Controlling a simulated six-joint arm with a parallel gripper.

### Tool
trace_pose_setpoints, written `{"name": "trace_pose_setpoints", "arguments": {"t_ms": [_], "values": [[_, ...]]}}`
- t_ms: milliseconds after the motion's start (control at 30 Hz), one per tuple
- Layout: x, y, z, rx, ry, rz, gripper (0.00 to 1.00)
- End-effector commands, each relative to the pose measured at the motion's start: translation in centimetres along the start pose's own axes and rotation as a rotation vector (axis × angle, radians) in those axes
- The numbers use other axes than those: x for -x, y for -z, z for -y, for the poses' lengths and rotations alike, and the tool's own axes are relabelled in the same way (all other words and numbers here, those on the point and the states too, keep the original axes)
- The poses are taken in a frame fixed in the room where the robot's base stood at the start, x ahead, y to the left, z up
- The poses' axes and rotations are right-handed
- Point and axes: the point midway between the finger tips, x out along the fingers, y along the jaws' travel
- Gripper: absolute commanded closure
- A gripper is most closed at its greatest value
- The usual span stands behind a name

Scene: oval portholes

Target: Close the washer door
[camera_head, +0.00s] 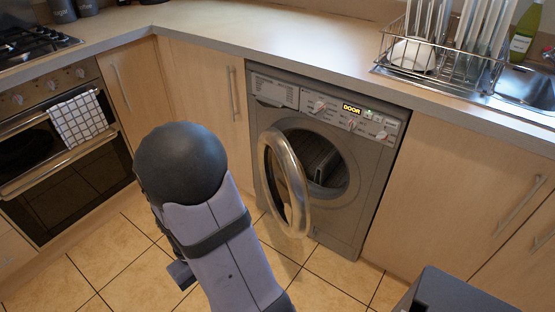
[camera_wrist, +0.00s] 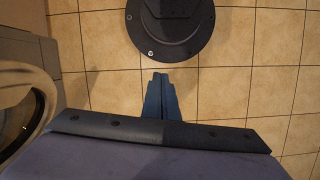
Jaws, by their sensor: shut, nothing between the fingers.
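The washer (camera_head: 375,165) is a grey front-loader built in under the counter, with a lit display reading "DOOR". Its round door (camera_head: 303,200), with a thick metallic rim, stands open. It is swung out from the left side of the dark drum opening (camera_head: 328,165). In the wrist view the door's pale curved rim (camera_wrist: 40,85) shows at the left edge. My gripper (camera_wrist: 160,78) is shut and empty over the tiled floor, to the right of the door and apart from it.
The counter (camera_head: 290,50) runs above the washer, with a dish rack (camera_head: 440,50) on it. An oven (camera_head: 60,150) with a checked towel (camera_head: 77,120) is at the left. Wooden cabinets (camera_head: 460,180) flank the washer. The tiled floor (camera_head: 335,275) in front is clear.

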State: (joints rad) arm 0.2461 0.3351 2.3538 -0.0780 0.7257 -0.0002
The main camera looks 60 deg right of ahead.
Motion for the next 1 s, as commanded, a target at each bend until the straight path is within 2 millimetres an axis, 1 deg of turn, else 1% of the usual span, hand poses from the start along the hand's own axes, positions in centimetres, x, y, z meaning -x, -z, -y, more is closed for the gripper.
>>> {"name": "trace_pose_setpoints", "arguments": {"t_ms": [33,67,167,200,267,300,367,433,467,500,567,600,633,733,833,1000], "values": [[2.4,0.3,-1.2,0.005,-0.016,0.015,1.00],[3.0,0.8,-1.9,0.013,-0.028,0.022,1.00],[5.1,2.7,-5.0,0.081,-0.091,0.049,1.00],[5.8,3.7,-6.6,0.129,-0.126,0.062,1.00],[6.7,5.4,-8.9,0.215,-0.188,0.081,1.00],[7.1,6.7,-10.4,0.279,-0.232,0.093,1.00],[7.9,8.7,-12.6,0.383,-0.307,0.110,1.00],[10.2,10.9,-15.3,0.504,-0.406,0.132,1.00],[11.7,11.7,-16.5,0.555,-0.453,0.144,1.00],[13.7,12.6,-18.0,0.623,-0.512,0.169,1.00],[15.8,13.0,-19.8,0.715,-0.578,0.226,1.00],[16.6,12.8,-20.6,0.768,-0.604,0.270,1.00],[17.1,12.6,-21.1,0.807,-0.618,0.303,1.00],[17.7,11.6,-21.8,0.910,-0.623,0.399,1.00],[17.9,11.0,-21.9,0.976,-0.605,0.447,1.00],[17.9,11.0,-21.9,1.029,-0.594,0.467,1.00]]}}
